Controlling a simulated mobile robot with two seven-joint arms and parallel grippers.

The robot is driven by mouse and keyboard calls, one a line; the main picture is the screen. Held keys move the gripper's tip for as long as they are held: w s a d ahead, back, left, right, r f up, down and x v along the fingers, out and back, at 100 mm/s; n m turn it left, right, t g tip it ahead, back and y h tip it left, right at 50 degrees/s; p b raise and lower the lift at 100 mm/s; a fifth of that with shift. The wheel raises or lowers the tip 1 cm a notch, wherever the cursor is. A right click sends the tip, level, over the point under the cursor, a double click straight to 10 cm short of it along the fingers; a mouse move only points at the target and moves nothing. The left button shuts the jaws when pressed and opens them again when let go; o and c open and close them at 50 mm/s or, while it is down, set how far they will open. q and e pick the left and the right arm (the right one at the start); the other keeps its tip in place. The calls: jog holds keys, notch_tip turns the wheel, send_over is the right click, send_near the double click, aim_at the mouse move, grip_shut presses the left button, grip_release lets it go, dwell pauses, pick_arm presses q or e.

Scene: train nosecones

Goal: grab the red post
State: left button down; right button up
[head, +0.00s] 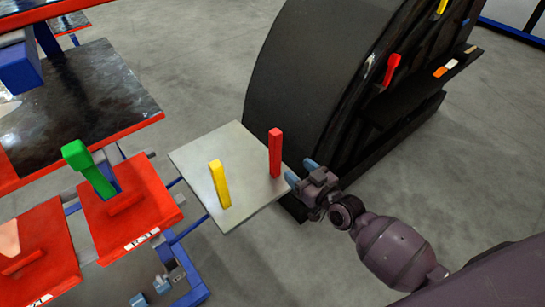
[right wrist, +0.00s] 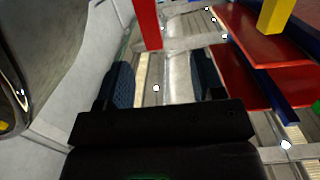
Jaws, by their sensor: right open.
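The red post (head: 275,152) stands upright on a light grey plate (head: 240,150), close to its right edge. My right gripper (head: 300,171) is open and empty, just right of the post and low beside the plate's right corner. Its two blue fingertips point toward the plate and are apart from the post. In the right wrist view the post (right wrist: 147,24) comes down from the top edge, beyond the open fingers (right wrist: 162,85) and roughly in line with the gap between them. Its upper end is cut off there. I cannot make out my left gripper.
A yellow post (head: 220,184) stands on the same plate, left of the red one. A large dark nosecone (head: 310,75) stands close behind my right gripper. Grey floor lies open below.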

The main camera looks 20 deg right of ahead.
send_near(279, 140)
jog(key=w+f, duration=0.1)
jog(key=w, duration=0.1)
jog(key=shift+t, duration=0.4)
jog(key=x, duration=0.3)
jog(key=b+x, duration=0.1)
jog(key=shift+w+a, duration=0.3)
jog(key=shift+a, duration=0.1)
jog(key=shift+x, duration=1.15)
jog(key=b+x, duration=0.1)
jog(key=x, duration=0.2)
jog(key=shift+w+a, duration=0.1)
jog(key=shift+a, duration=0.1)
jog(key=shift+w+a, duration=0.1)
jog(key=shift+w, duration=0.35)
jog(key=shift+r, duration=0.1)
jog(key=shift+c, duration=0.3)
